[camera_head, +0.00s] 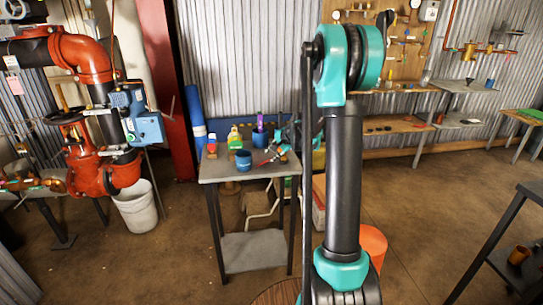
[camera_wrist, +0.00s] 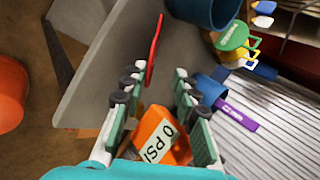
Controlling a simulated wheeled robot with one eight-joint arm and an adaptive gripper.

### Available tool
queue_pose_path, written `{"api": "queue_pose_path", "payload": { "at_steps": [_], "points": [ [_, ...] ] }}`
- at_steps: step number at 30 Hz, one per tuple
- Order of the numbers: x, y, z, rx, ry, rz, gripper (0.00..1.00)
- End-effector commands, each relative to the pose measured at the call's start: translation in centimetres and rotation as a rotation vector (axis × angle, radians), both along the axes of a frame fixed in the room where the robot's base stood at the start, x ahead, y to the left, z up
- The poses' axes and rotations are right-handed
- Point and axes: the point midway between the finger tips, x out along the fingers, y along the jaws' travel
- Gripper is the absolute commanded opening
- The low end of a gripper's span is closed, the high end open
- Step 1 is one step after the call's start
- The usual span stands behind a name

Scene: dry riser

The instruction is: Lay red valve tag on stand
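A thin red piece (camera_wrist: 153,52), which looks like the red valve tag, is seen nearly edge-on in the wrist view. Its lower end is between my fingertips, with gaps visible at both sides. In the head view, red shows beside the blue cup (camera_head: 243,161) on a grey metal stand (camera_head: 222,172). My gripper (camera_wrist: 155,78) has its fingers apart. An orange piece labelled "0 PSI" (camera_wrist: 160,135) is between the fingers nearer the palm; I cannot tell whether it touches them. In the head view my arm partly hides the gripper area.
The blue cup shows close by in the wrist view (camera_wrist: 208,10). Red pipework (camera_head: 88,60) and a white bucket (camera_head: 138,207) are at left.

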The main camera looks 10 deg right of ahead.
Motion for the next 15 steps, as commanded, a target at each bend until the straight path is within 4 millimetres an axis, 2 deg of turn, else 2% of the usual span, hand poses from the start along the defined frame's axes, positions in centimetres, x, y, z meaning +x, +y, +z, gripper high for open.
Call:
{"api": "queue_pose_path", "payload": {
  "at_steps": [15],
  "points": [
    [-1.6,-0.9,2.2,0.0,0.0,0.0,0.29]
  ]
}}
